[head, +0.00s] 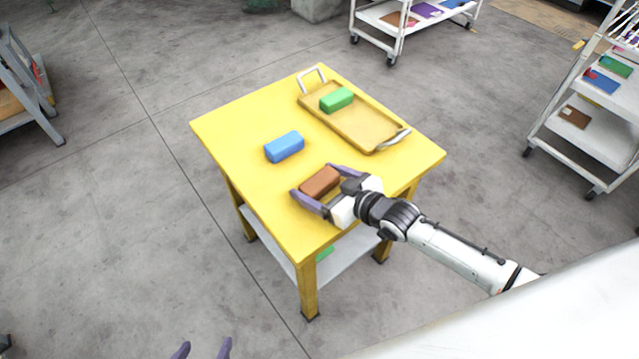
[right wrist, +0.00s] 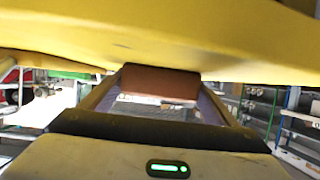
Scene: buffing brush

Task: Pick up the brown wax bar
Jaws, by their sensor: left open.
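The brown wax bar (head: 320,182) is at the near part of the yellow table top. My right gripper (head: 312,180) reaches in from the right with its purple fingers on either side of the bar. In the right wrist view the bar (right wrist: 160,80) spans most of the space between the fingertips. I cannot tell whether the fingers press on it or stand just clear. My left gripper (head: 203,348) is open and empty at the bottom edge of the head view, away from the table; only its fingertips show.
A blue bar (head: 284,147) lies on the yellow table (head: 235,130) behind and left of the brown one. A green bar (head: 337,100) lies on a yellow tray (head: 360,128) with metal handles. White wheeled carts (head: 590,130) stand off to the right. The table's left part is clear.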

